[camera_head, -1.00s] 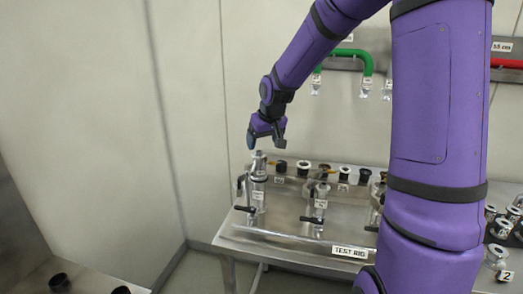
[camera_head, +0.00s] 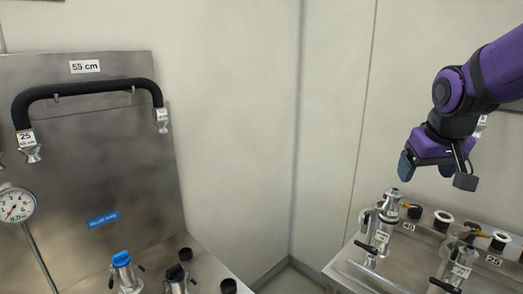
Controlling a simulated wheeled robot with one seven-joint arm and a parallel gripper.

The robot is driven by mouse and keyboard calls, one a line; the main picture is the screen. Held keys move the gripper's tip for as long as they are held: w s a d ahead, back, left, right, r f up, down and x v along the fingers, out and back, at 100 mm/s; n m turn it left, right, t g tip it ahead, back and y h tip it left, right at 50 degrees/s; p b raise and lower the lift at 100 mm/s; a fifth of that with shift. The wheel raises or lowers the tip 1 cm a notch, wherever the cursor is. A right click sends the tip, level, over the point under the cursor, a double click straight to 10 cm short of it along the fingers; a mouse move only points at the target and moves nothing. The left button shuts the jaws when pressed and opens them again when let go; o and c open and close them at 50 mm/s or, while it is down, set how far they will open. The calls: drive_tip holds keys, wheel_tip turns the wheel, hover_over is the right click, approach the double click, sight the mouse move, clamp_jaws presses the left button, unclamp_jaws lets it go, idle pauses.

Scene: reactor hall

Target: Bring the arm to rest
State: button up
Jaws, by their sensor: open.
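My gripper (camera_head: 432,172) hangs at the right of the head view at the end of my purple arm (camera_head: 490,78). Its fingers point down, apart and empty. It is above the metal test bench (camera_head: 350,275), over and a little to the right of a steel valve fitting (camera_head: 386,215) with a black lever. The gripper appears clear of the fitting. Most of my arm is outside the picture on the right.
On the right bench, another valve (camera_head: 458,262) and several small ports stand close together. At left, a steel panel (camera_head: 100,180) carries a black hose (camera_head: 85,88) and a pressure gauge (camera_head: 15,204). Below it are a blue-capped valve (camera_head: 122,268) and a black-knobbed valve (camera_head: 177,277).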

drive_tip(key=s+a+r, duration=0.1)
drive_tip(key=s, duration=0.7)
drive_tip(key=s+a+r+y, duration=0.1)
drive_tip(key=s, duration=0.8)
drive_tip(key=shift+s+a+t, duration=0.2)
drive_tip(key=shift+a+t, duration=0.05)
drive_tip(key=shift+t, duration=0.05)
